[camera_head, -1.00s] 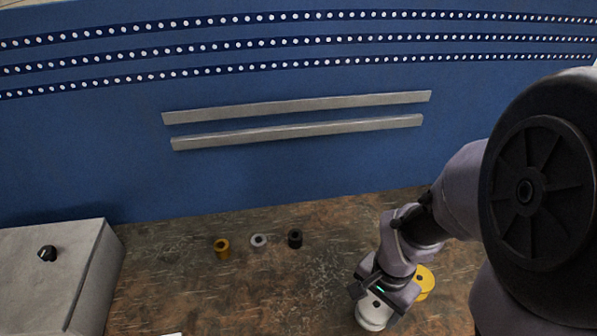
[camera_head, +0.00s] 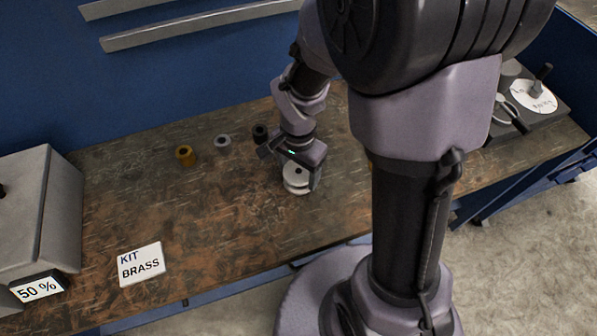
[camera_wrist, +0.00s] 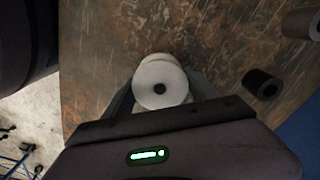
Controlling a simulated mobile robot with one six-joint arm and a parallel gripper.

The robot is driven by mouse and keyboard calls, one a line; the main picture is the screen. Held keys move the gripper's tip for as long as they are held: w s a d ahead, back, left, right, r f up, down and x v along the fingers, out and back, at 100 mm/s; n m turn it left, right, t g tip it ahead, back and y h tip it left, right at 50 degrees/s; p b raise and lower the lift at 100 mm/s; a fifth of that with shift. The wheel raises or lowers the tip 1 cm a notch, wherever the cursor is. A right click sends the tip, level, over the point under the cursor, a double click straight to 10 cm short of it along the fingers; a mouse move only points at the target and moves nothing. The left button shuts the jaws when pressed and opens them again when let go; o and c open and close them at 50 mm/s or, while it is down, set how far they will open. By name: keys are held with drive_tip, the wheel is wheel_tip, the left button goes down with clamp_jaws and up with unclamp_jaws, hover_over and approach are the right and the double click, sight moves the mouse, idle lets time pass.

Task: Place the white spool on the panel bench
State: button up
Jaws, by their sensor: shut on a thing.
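The white spool (camera_head: 297,179) is in my gripper (camera_head: 296,169), over the brown worn bench top (camera_head: 225,225). In the wrist view the spool (camera_wrist: 160,74) sits between the two fingers, with its dark centre hole facing the camera. My gripper (camera_wrist: 160,98) is shut on it. I cannot tell whether the spool's underside touches the bench. The bench stands against a blue panel (camera_head: 50,95) and extends right, behind my arm.
A brass ring (camera_head: 186,156), a grey ring (camera_head: 223,141) and a black ring (camera_head: 260,133) stand behind and left of the spool. A "KIT BRASS" card (camera_head: 141,264) and a grey box (camera_head: 40,215) are at left.

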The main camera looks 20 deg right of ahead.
sight(298, 174)
drive_tip(key=shift+f, duration=0.15)
drive_tip(key=o, duration=1.5)
drive_tip(key=shift+o, duration=0.2)
wheel_tip(298, 174, up, 15)
drive_tip(key=p, duration=0.5)
drive_tip(key=s+a+r+n+t+y, duration=0.1)
drive_tip(key=s+a+r+n+t, duration=0.1)
drive_tip(key=s+r, duration=0.3)
drive_tip(key=s+a+r+n+t+y, duration=0.1)
drive_tip(key=s+a+r+n+t, duration=0.1)
drive_tip(key=s+r, duration=0.4)
drive_tip(key=n+t, duration=0.1)
drive_tip(key=n, duration=0.1)
drive_tip(key=shift+r+n+t, duration=0.2)
drive_tip(key=shift+n+t, duration=0.2)
